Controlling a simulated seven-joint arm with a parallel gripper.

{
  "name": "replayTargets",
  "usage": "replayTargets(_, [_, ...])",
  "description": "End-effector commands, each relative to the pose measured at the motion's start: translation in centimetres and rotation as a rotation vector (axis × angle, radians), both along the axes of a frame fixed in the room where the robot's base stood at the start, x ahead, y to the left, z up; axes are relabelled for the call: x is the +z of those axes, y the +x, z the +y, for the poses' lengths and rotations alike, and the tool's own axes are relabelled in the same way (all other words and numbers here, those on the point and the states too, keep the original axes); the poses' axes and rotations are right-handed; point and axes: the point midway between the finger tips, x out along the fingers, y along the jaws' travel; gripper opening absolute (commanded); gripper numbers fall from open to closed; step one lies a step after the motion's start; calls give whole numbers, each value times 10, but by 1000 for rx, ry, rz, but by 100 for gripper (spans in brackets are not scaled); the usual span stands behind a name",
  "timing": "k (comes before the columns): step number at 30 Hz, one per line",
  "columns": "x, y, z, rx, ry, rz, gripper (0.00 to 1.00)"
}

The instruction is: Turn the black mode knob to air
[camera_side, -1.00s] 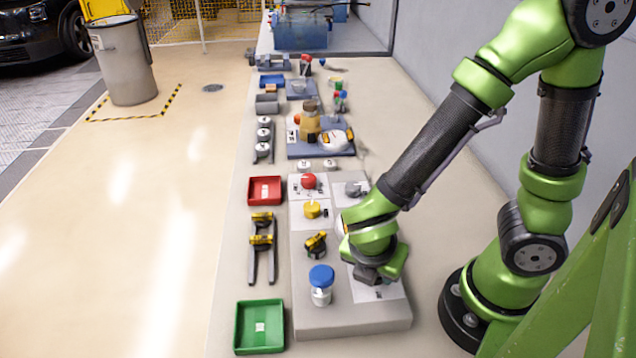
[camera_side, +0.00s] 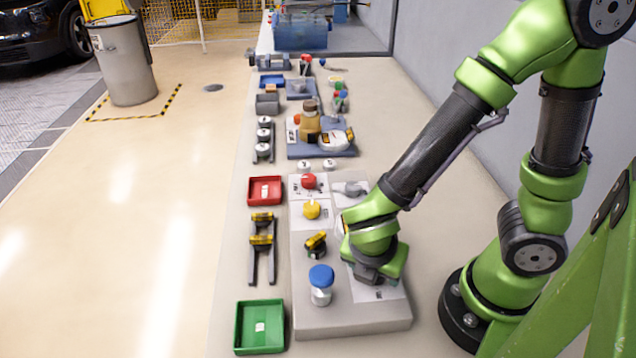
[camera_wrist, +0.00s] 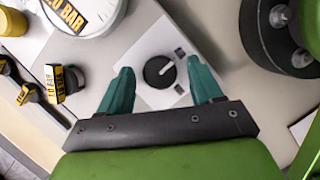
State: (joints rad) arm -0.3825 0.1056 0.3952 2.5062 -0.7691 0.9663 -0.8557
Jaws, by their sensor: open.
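The black mode knob (camera_wrist: 159,72) is round with a white pointer line, and sits on a pale plate (camera_wrist: 150,40) in the wrist view. The pointer line aims to the upper right, towards one of two small dark labels (camera_wrist: 179,53); their print is too small to read. My gripper (camera_wrist: 160,65) is open, with one teal finger on each side of the knob and a gap on both sides. I cannot tell how high the fingertips are above the plate. In the side view my gripper (camera_side: 376,272) is over the front right of the grey panel and hides the knob.
A blue-capped jar (camera_side: 321,285) and a black and yellow part (camera_side: 316,243) stand left of my gripper on the panel (camera_side: 350,321). A white round gauge (camera_wrist: 82,12) is close by in the wrist view. A green tray (camera_side: 259,327) lies at the front left.

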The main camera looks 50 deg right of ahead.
Motion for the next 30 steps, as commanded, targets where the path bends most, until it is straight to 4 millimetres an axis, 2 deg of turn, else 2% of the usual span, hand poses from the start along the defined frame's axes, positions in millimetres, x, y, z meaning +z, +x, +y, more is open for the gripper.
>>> replayTargets(5, [19,0,9,0,4,-8,65])
replayTargets(15, [95,-7,40,3,6,-8,65])
replayTargets(21, [132,-11,54,3,5,-4,65])
replayTargets(25, [147,-13,60,3,3,-2,65])
replayTargets(30, [155,-14,63,3,1,-1,65])
